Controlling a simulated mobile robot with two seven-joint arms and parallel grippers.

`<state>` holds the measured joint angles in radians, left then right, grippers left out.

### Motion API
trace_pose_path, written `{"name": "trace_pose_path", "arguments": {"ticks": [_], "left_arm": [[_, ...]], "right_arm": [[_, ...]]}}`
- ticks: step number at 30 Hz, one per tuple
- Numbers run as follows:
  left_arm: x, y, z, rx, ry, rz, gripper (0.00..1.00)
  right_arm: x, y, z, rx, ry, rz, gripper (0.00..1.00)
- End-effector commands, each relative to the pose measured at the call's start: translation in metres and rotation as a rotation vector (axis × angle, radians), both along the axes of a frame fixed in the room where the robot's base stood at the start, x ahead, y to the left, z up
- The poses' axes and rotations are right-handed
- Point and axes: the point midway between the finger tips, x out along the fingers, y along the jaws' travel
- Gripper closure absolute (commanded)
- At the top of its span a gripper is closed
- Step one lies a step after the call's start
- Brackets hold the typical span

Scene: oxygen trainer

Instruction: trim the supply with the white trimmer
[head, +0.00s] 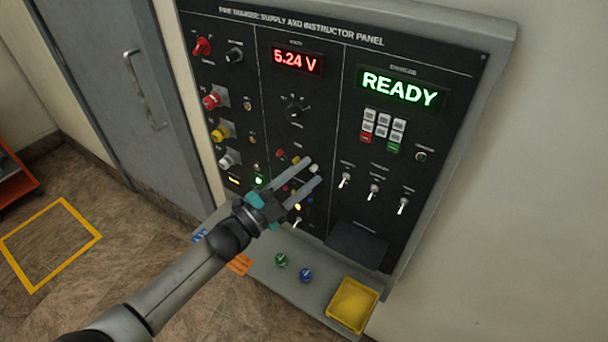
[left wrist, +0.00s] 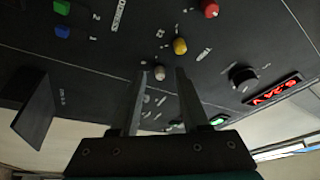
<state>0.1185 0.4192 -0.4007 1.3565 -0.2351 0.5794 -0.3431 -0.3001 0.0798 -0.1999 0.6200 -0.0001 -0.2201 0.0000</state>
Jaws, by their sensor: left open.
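The supply and instructor panel (head: 325,120) has a red volts display (head: 297,61) reading 5.24 V. The display also shows in the left wrist view (left wrist: 272,90). Below the dark selector knob (head: 293,110) is a slanting row of small trimmers: red (head: 281,153), yellow (head: 296,160) and white (head: 314,168). My left gripper (head: 315,170) is open, its fingertips at the white trimmer. In the left wrist view the white trimmer (left wrist: 159,73) shows between the fingertips (left wrist: 162,70); I cannot tell whether they touch it. My right gripper is not in view.
A green READY display (head: 400,87), a keypad (head: 382,126) and toggle switches (head: 373,192) are right of the gripper. Larger knobs line the left, including a yellow one (head: 222,132). A shelf below holds green (head: 281,260) and blue (head: 306,275) pieces and a yellow tray (head: 373,295).

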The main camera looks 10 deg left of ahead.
Motion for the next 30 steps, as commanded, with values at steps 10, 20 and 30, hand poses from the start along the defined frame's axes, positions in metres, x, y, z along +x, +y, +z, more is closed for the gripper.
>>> {"name": "trace_pose_path", "arguments": {"ticks": [10, 20, 30], "left_arm": [[-0.0003, 0.0002, 0.0002, 0.000, 0.000, 0.000, 0.86], [-0.0003, 0.0003, 0.0001, 0.000, 0.000, 0.000, 1.00], [-0.0004, 0.0003, -0.0002, -0.013, 0.004, 0.000, 1.00]], "right_arm": [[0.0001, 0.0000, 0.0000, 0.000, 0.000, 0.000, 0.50], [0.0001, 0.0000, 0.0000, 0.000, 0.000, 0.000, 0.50], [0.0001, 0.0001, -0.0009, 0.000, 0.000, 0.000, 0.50]]}}
